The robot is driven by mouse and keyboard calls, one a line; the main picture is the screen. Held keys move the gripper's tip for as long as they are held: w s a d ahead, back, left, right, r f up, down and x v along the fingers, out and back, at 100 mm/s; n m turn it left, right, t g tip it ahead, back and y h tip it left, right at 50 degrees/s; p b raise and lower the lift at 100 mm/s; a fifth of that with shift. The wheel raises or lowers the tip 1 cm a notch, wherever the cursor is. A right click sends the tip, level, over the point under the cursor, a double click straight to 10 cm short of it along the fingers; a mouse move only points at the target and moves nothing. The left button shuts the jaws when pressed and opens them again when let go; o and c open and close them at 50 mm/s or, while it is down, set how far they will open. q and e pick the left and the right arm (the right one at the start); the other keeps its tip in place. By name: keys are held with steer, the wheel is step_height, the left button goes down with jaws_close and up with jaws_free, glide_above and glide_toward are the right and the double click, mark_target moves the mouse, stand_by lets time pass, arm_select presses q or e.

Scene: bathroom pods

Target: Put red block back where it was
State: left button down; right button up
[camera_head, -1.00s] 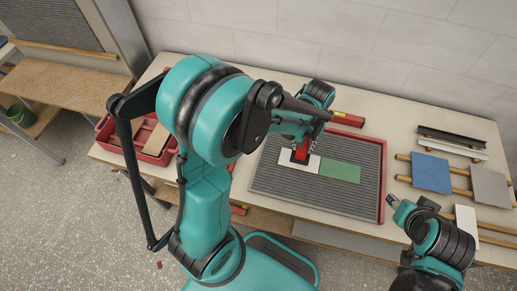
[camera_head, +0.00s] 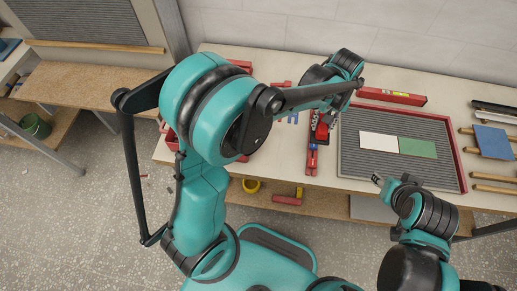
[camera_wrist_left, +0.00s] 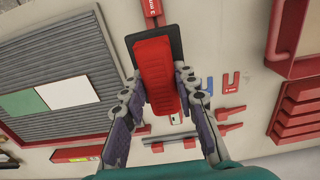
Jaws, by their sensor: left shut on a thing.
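The red block (camera_wrist_left: 157,72), with a black plate (camera_wrist_left: 173,32) at its far end, sits between the two fingers of my left gripper (camera_wrist_left: 160,82), which is shut on it. In the head view the left gripper (camera_head: 321,122) and the red block (camera_head: 322,131) are over the table, just left of the ribbed grey tray. Whether the plate touches the table cannot be told. My right gripper (camera_head: 379,181) is near the tray's front edge, apart from the block; its finger opening is too small to judge.
The red-rimmed tray (camera_head: 350,160) carries a white tile (camera_head: 378,142) and a green tile (camera_head: 417,148). A long red box (camera_head: 392,97) lies behind it. In the wrist view, a red bin (camera_wrist_left: 278,62), red pieces (camera_wrist_left: 231,82) and a red "3 mm" item (camera_wrist_left: 151,8) lie around the block.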

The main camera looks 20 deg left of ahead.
arm_select(q)
steer(key=s+a+f+b, duration=0.1)
steer(key=a+f, duration=0.1)
steer(key=a, duration=0.1)
steer(key=s+a+f+b, duration=0.1)
steer(key=s+a+f, duration=0.1)
steer(key=a, duration=0.2)
steer(key=s+a+f+b, duration=0.1)
steer(key=s+a+f, duration=0.1)
steer(key=a, duration=0.1)
steer(key=shift+s+a+f, duration=0.25)
steer(key=shift+f, duration=0.15)
steer(key=shift+a+f+b, duration=0.1)
steer(key=shift+f+b, duration=0.05)
steer(key=shift+b, duration=0.15)
steer(key=shift+f+b, duration=0.85)
steer(key=shift+f, duration=1.05)
steer(key=shift+s, duration=0.1)
steer(key=shift+f, duration=0.2)
steer(key=c, duration=1.2)
jaws_free()
steer(key=shift+r, duration=0.1)
